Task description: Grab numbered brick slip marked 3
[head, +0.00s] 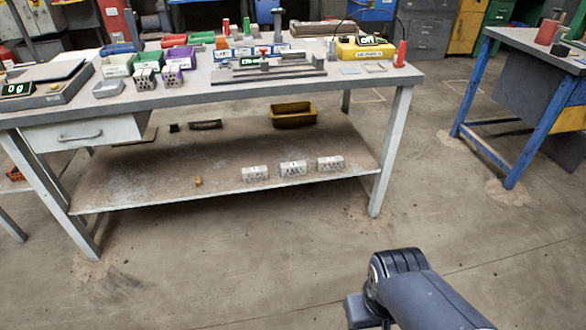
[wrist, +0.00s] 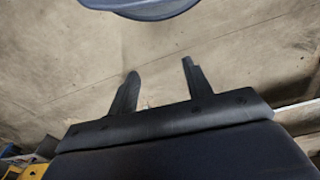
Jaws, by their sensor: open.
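Three pale hollow bricks with numbered faces stand in a row on the lower shelf of the workbench in the head view: a left brick (head: 255,173), a middle brick (head: 293,168) and a right brick (head: 330,163). Their numbers are too small to read, so I cannot tell which is marked 3. My gripper (wrist: 160,82) is open and empty in the wrist view, with bare floor beyond its two fingers. In the head view my arm is at the lower right, well apart from the bricks; the fingertips are not clear there.
The lower shelf (head: 130,190) also holds a yellow bin (head: 293,114) and a small yellow piece (head: 198,181). The workbench top (head: 200,95) above it is crowded. Bench legs stand at both ends. A blue-framed table (head: 520,140) is at right. The floor in front is clear.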

